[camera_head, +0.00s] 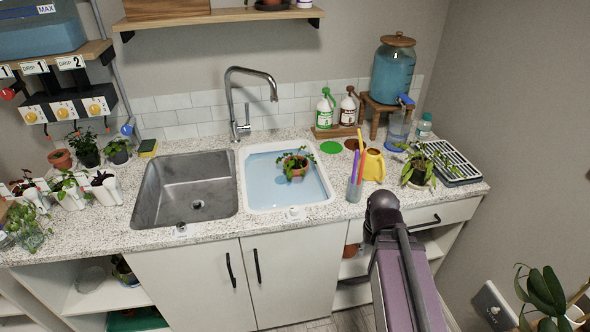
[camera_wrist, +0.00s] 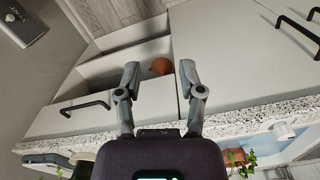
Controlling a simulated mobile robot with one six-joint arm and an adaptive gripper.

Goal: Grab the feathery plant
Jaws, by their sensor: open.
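Several potted plants stand about the counter, and I cannot tell for sure which is the feathery one. A fine-leaved plant in a black pot (camera_head: 84,148) stands at the back left, beside a smaller leafy pot (camera_head: 119,151). A leafy plant (camera_head: 295,164) sits in the pale blue basin. A plant with long pointed leaves (camera_head: 420,168) stands at the right, by the dish rack. My gripper (camera_wrist: 159,68) is open and empty in the wrist view, in front of the cabinet's open shelves. The head view shows my arm, but its fingers are hidden.
A steel sink (camera_head: 190,190) lies left of the basin under a tall faucet (camera_head: 236,100). A yellow watering can (camera_head: 374,165) and a pen cup (camera_head: 354,188) stand near my arm. White planters (camera_head: 106,190) line the left.

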